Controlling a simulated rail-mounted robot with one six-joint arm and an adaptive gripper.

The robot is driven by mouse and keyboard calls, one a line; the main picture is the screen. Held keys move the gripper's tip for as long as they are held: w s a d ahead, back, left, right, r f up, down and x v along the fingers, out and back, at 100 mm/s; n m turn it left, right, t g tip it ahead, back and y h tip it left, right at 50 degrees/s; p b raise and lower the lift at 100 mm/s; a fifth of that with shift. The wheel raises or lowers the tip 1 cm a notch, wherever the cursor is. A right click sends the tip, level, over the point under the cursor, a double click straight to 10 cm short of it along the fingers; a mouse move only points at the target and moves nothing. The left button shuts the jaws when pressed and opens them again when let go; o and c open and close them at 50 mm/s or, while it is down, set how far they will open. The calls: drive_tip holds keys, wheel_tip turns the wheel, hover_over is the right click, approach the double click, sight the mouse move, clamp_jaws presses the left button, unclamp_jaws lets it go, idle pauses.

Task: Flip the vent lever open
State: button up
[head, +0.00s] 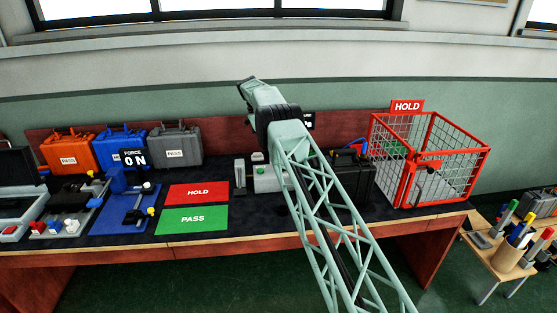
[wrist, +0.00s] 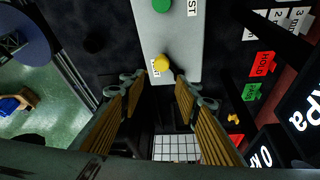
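A round yellow knob (wrist: 162,63), which looks like the tip of the vent lever, sits near the end of a light grey box (wrist: 180,40) in the wrist view. A small white label beside it is partly readable. My gripper (wrist: 159,80) is open, its two ribbed fingers on either side below the knob, with nothing held. I cannot tell whether the fingers touch the knob. In the head view the grey box (head: 268,180) stands on the bench, partly behind my arm; the knob and my gripper are hidden there.
A green button (wrist: 162,5) is on the same box. A black case (head: 352,180) and a red wire cage (head: 432,165) stand to the right. Red HOLD (head: 195,193) and green PASS (head: 190,220) mats lie to the left, clear of objects.

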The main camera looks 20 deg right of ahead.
drive_tip(key=shift+r, duration=2.25)
drive_tip(key=shift+c, duration=0.7)
drive_tip(key=shift+f, duration=0.1)
drive_tip(key=c, duration=0.5)
drive_tip(key=shift+s+a+f+n+y, duration=0.1)
drive_tip(key=shift+a+f+n+y, duration=0.2)
drive_tip(key=shift+f+y, duration=0.2)
clamp_jaws()
drive_tip(key=s+a+f+t+y+p, duration=0.1)
drive_tip(key=s+a+f+t+y, duration=0.15)
drive_tip(key=a+t+y, duration=0.5)
drive_tip(key=s+d+r+m+t+h+p, duration=0.1)
drive_tip(key=s+d+r+m+t, duration=0.1)
drive_tip(key=s+d+m, duration=0.5)
drive_tip(key=s+d, duration=0.4)
drive_tip(key=d, duration=0.3)
drive_tip(key=shift+d+m, duration=0.3)
drive_tip(key=shift+d, duration=0.05)
